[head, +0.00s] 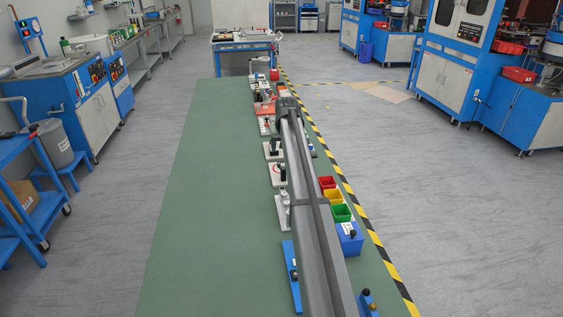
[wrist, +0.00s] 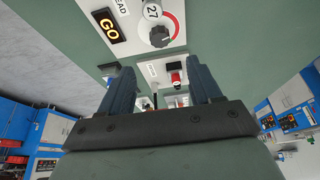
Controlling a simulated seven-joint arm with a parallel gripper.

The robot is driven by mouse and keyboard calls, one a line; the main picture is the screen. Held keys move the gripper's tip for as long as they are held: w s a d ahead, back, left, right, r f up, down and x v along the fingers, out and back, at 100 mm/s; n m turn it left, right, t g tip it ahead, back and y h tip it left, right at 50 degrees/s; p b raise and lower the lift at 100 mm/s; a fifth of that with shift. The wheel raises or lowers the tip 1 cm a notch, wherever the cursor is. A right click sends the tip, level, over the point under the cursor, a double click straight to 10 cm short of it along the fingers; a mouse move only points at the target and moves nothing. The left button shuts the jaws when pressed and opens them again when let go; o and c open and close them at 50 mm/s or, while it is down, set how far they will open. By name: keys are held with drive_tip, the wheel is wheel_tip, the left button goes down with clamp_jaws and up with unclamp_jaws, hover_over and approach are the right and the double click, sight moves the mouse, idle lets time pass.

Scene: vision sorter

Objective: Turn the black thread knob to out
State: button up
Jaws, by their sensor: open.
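A black knob (wrist: 158,36) sits on a white plate (wrist: 139,30) at the top of the wrist view. The pointer's exact setting is too small to read. My gripper (wrist: 161,72) is open and empty, its two dark blue fingers apart below the knob in the picture and not touching it. In the head view I cannot make out the knob or the fingertips.
Small fixtures, one with a red part (wrist: 176,78), show between my fingers. In the head view the green bench (head: 190,190) carries white fixtures, small bins (head: 332,196) and a blue block (head: 291,275). The bench's left side is clear.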

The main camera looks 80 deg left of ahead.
sight(281, 162)
drive_tip(key=x, duration=1)
drive_tip(key=shift+a+f, duration=0.15)
drive_tip(key=shift+f, duration=0.25)
drive_tip(key=shift+c, duration=0.5)
drive_tip(key=c, duration=0.9)
drive_tip(key=shift+c, duration=0.2)
drive_tip(key=shift+n, duration=0.5)
drive_tip(key=n+g, duration=0.1)
drive_tip(key=n, duration=0.1)
drive_tip(key=n+g, duration=0.1)
drive_tip(key=n, duration=0.2)
drive_tip(key=shift+w+a+n+g+h, duration=0.1)
drive_tip(key=shift+w+n+g+h, duration=0.05)
drive_tip(key=shift+n+g+h, duration=0.15)
drive_tip(key=n, duration=0.2)
drive_tip(key=n+g+h, duration=0.1)
drive_tip(key=n, duration=0.2)
drive_tip(key=shift+a+n+g+h, duration=0.1)
drive_tip(key=shift+n+g+h, duration=0.2)
